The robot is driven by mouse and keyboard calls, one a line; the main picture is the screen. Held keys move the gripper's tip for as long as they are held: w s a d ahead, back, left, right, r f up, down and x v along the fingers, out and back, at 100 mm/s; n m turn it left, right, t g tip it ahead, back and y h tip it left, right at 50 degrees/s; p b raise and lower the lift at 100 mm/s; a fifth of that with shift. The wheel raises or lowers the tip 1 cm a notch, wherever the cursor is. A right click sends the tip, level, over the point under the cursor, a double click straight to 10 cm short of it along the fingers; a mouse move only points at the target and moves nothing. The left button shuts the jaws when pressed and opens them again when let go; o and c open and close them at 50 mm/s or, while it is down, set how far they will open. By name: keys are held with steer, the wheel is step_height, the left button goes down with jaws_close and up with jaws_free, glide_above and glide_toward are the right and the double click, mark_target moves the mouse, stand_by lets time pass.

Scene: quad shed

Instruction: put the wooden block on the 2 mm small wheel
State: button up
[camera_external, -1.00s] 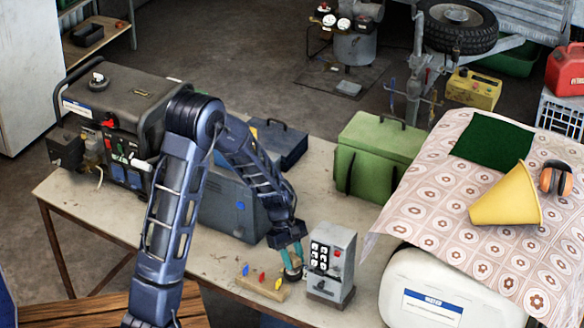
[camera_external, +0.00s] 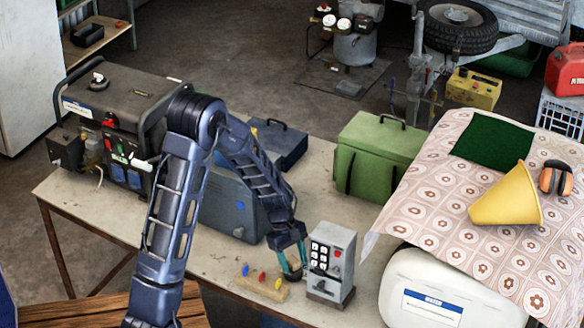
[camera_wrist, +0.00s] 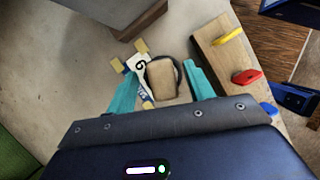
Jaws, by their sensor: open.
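The wooden block (camera_wrist: 161,79) shows in the wrist view as a small tan piece between my fingers. A dark round rim, seemingly the small wheel (camera_wrist: 181,78), shows around its edges, so the block appears to lie over it; contact is unclear. My gripper (camera_wrist: 160,72) is open, its teal fingers on either side of the block with gaps between. In the external view my gripper (camera_external: 292,268) is low over the table, just left of the grey button box. The block cannot be made out there, and the wheel is mostly hidden by the fingers.
A wooden strip with yellow, red and blue pegs (camera_external: 262,289) lies close left of my gripper. The grey button box (camera_external: 331,262) stands close right. A printed card (camera_wrist: 137,66) with yellow corners lies beside the block. A blue-grey case (camera_external: 228,205) stands behind, with the green box (camera_external: 375,158) farther back.

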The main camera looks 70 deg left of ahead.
steer(key=shift+r, duration=0.45)
steer(key=v, duration=1.1)
steer(key=shift+a+r, duration=0.2)
steer(key=shift+r, duration=0.2)
steer(key=s+d+r+m+y, duration=0.1)
steer(key=s+d+r+m, duration=0.1)
steer(key=d+r+m, duration=0.7)
steer(key=s+d+r+m+y, duration=0.25)
steer(key=d+r, duration=0.45)
steer(key=d, duration=0.6)
steer(key=s+d+r+m+t, duration=0.1)
steer(key=s+d+r+m, duration=0.1)
steer(key=s+d+m, duration=0.3)
steer(key=s+d+r+m+t, duration=0.1)
steer(key=s+d+r+m, duration=0.2)
steer(key=s+d+m, duration=0.3)
steer(key=shift+s+d+t+y, duration=0.4)
steer(key=shift+s+d, duration=1.05)
steer(key=shift+s, duration=0.8)
